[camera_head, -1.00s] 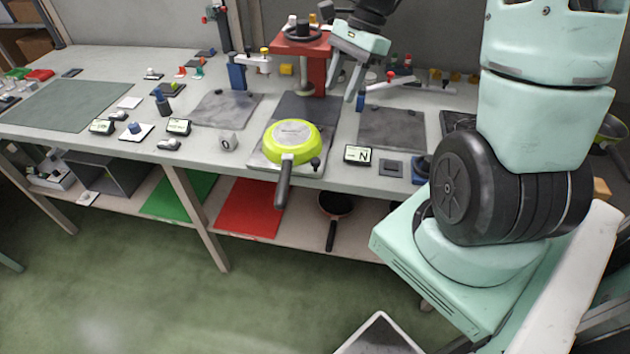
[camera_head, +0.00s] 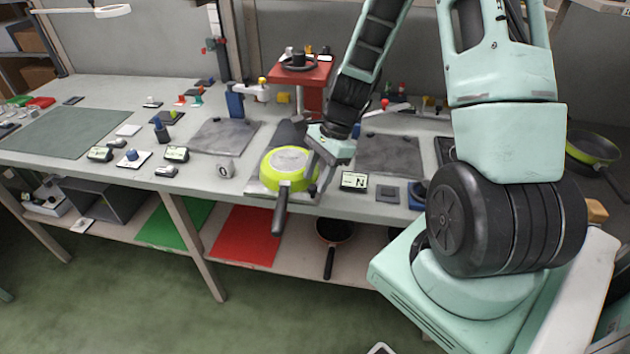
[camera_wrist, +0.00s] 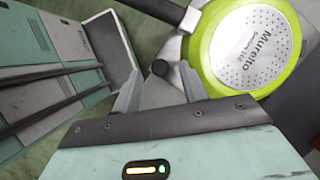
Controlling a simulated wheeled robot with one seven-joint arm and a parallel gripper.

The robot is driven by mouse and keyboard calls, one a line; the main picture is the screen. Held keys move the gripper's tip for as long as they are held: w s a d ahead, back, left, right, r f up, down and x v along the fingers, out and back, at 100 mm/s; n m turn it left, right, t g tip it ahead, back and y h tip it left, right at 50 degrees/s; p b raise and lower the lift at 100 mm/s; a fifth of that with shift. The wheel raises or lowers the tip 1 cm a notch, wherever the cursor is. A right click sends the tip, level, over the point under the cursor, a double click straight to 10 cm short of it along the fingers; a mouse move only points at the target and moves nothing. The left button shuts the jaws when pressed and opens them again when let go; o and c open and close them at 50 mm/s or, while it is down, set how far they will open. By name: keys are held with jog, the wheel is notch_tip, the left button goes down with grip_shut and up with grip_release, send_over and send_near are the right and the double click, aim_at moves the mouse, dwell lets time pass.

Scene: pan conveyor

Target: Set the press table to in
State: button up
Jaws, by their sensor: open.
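The press table (camera_head: 255,188) is a light metal plate at the bench's front edge. An upside-down lime-green pan (camera_head: 289,165) lies on it, its dark handle (camera_head: 281,210) sticking out over the edge. A small black knob (camera_head: 312,190) is at the plate's front right corner. The knob also shows in the wrist view (camera_wrist: 160,67), just beyond the gap between my fingertips. My gripper (camera_head: 316,180) is open, pointing down beside the pan's right side, close to the knob. I cannot tell whether it touches the knob. The red press (camera_head: 300,74) stands behind the plate.
A small display reading N (camera_head: 353,181) and a dark square pad (camera_head: 387,194) lie right of my gripper. A grey mat (camera_head: 392,155) lies behind them. Another pan (camera_head: 335,232) sits on the lower shelf beside a red sheet (camera_head: 247,236).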

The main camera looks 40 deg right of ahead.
jog(key=shift+x, duration=0.95)
grip_shut()
jog(key=p, duration=0.4)
send_over(320, 159)
jog(key=d, duration=0.2)
jog(key=shift+s+a, duration=0.1)
jog(key=shift+s, duration=0.05)
grip_release()
